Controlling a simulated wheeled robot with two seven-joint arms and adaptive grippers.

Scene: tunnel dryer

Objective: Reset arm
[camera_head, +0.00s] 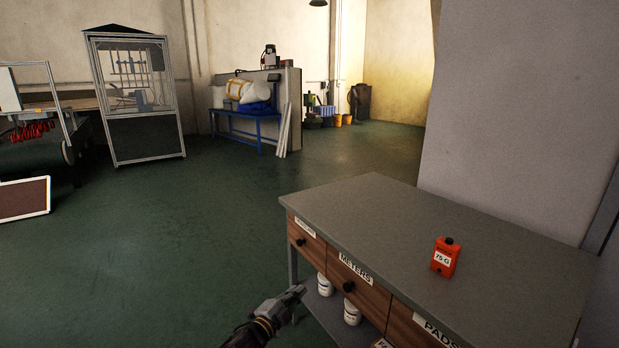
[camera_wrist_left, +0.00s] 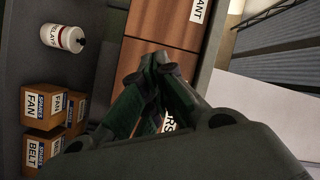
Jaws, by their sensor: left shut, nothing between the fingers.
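My left gripper (camera_head: 296,293) comes in at the bottom of the head view, in front of the grey-topped workbench and near its left end. Its fingers are shut and empty. In the left wrist view the closed gripper (camera_wrist_left: 154,68) is in front of the wooden drawer fronts (camera_wrist_left: 152,48), and partly covers a drawer label. I cannot tell whether it touches them. My right gripper is not in view.
An orange box marked 75 G (camera_head: 445,257) stands on the workbench top (camera_head: 390,215). White tubs (camera_head: 352,312) stand below the drawers. The lower shelf holds a white bottle (camera_wrist_left: 63,38) and cardboard boxes (camera_wrist_left: 42,108). Green floor (camera_head: 230,215) lies open to the left.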

